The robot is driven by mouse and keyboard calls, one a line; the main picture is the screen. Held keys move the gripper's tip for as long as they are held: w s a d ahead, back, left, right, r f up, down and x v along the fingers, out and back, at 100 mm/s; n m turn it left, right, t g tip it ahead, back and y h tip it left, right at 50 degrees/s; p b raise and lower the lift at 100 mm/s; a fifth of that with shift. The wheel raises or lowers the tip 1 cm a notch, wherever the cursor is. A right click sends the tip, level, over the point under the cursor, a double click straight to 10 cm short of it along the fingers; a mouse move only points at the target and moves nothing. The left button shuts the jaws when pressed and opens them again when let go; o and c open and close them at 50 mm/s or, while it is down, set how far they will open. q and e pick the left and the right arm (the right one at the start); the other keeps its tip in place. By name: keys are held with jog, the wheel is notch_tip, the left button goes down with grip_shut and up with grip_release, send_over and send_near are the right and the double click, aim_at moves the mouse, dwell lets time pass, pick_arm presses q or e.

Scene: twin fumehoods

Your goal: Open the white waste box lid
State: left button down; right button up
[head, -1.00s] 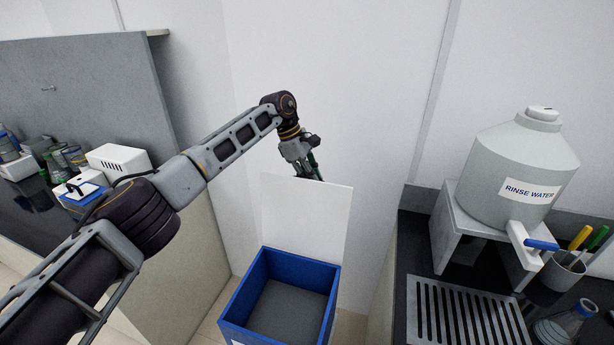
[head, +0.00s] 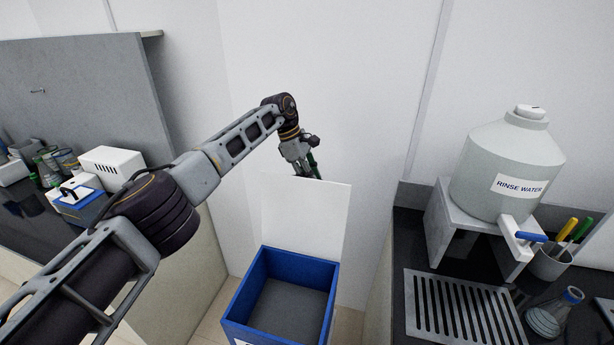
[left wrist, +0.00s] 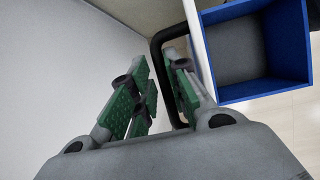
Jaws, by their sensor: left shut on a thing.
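The blue waste box (head: 230,312) stands open-topped on the floor between the two counters, with an empty grey inside. Its white lid (head: 315,220) stands upright at the box's back edge. My left gripper (head: 311,168) is behind the lid's upper edge, its fingertips partly hidden by the lid. In the left wrist view the green-padded fingers (left wrist: 160,95) are around a black bar handle (left wrist: 157,52) beside the lid's white edge (left wrist: 196,42). The blue box (left wrist: 302,40) shows at the upper right there. My right gripper is not in view.
A rinse water tank (head: 508,165) stands on a raised shelf on the right counter, near a slotted drain tray (head: 465,308), a pen cup (head: 550,264) and a flask (head: 548,318). A grey panel (head: 75,95) and counter with equipment stand left. White walls are close behind the lid.

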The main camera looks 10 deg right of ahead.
pick_arm(q)
jog(key=shift+w+f, duration=0.25)
jog(key=shift+w, duration=0.25)
jog(key=c, duration=1.6)
grip_release()
jog(key=shift+c, duration=0.2)
jog(key=o, duration=0.3)
jog(key=shift+w+d+f, duration=0.4)
jog(key=shift+w, duration=0.3)
jog(key=shift+s+a+r, duration=0.15)
jog(key=shift+s+r, duration=0.1)
jog(key=shift+c, duration=0.9)
jog(key=shift+w+r, duration=0.1)
jog(key=shift+r, duration=0.15)
jog(key=s+v, duration=0.1)
jog(key=v, duration=1)
jog(key=shift+w, duration=0.35)
jog(key=shift+s+a, duration=0.1)
jog(key=shift+s, duration=0.05)
